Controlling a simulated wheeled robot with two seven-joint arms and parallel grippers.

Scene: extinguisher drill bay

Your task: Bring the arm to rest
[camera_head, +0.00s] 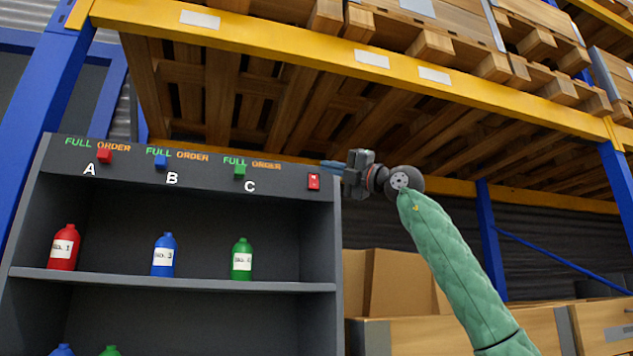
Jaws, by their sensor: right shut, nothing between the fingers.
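My right gripper (333,167) is raised at the upper right edge of the dark shelf cabinet (190,281). Its fingers point left and look shut, with nothing held. They are just above and right of a small red switch (314,182) on the cabinet's header; I cannot tell whether they touch the cabinet. My right arm, in a green quilted sleeve, comes up from the lower right. My left gripper is not in view.
Red (64,247), blue (163,255) and green bottles (241,259) stand on the shelf under labels A, B and C. Small coloured blocks sit on the header. Yellow rack beams (300,44) with pallets hang above. Cardboard boxes (395,282) stand behind my arm.

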